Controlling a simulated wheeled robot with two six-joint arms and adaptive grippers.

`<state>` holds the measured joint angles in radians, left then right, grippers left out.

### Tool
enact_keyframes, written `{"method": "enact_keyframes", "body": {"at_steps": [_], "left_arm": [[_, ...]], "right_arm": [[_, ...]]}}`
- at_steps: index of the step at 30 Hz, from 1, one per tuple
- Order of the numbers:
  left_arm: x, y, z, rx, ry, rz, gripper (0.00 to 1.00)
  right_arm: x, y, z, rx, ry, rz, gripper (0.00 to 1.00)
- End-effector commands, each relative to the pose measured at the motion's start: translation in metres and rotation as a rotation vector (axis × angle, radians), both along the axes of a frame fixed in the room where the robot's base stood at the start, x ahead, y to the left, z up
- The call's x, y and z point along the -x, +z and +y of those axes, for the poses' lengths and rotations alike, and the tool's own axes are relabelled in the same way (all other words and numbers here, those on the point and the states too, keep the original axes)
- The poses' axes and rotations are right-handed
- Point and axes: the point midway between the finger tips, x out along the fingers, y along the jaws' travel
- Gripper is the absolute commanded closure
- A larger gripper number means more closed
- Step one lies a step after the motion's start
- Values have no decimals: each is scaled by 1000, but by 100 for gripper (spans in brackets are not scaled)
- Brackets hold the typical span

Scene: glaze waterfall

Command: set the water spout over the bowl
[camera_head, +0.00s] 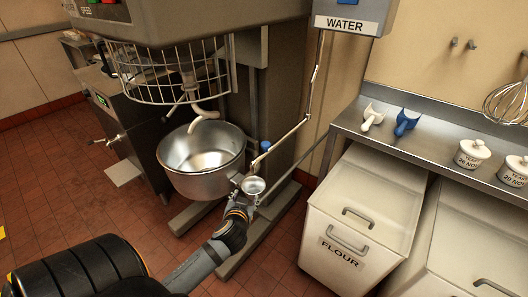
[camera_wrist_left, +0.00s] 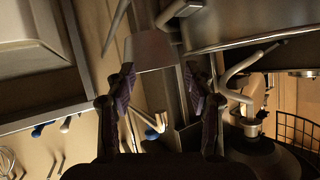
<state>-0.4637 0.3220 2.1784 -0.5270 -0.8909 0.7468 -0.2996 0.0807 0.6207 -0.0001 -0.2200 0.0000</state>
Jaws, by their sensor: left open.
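The water spout is a thin pale pipe (camera_head: 309,100) hanging from the grey WATER box (camera_head: 345,20). It bends low down and runs left to an end near the bowl's right side, outside the rim. The steel bowl (camera_head: 202,162) sits under the mixer's hook, open at the top; part of it shows in the wrist view (camera_wrist_left: 250,22). My left gripper (camera_head: 250,184) is beside the bowl's right edge, close below the spout's end. In the wrist view its fingers (camera_wrist_left: 162,105) are apart, with a pale bent pipe (camera_wrist_left: 157,121) beyond them. Contact cannot be told. My right gripper is not in view.
The wire guard (camera_head: 165,72) and dough hook (camera_head: 203,118) are above the bowl. The mixer's column stands behind the spout. A FLOUR bin (camera_head: 358,215) is to the right, under a steel shelf with a white scoop (camera_head: 372,118), blue scoop (camera_head: 406,122) and lidded pots (camera_head: 472,153).

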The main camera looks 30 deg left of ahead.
Motion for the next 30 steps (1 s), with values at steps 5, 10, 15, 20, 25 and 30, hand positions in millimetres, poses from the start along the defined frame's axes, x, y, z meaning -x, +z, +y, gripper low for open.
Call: {"method": "enact_keyframes", "body": {"at_steps": [5,10,15,20,25,30], "left_arm": [[-36,97,-6,-23,-71,-375,46],[-46,130,-18,-10,-139,-508,46],[-50,132,-17,-7,-141,-515,46],[-75,135,-9,-6,-139,-516,46],[-111,135,3,-6,-139,-514,46],[-136,133,11,-7,-141,-512,46]], "right_arm": [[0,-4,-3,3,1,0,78],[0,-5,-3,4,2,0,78],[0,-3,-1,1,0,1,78],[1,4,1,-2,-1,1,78],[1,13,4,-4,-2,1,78],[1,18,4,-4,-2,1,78]]}}
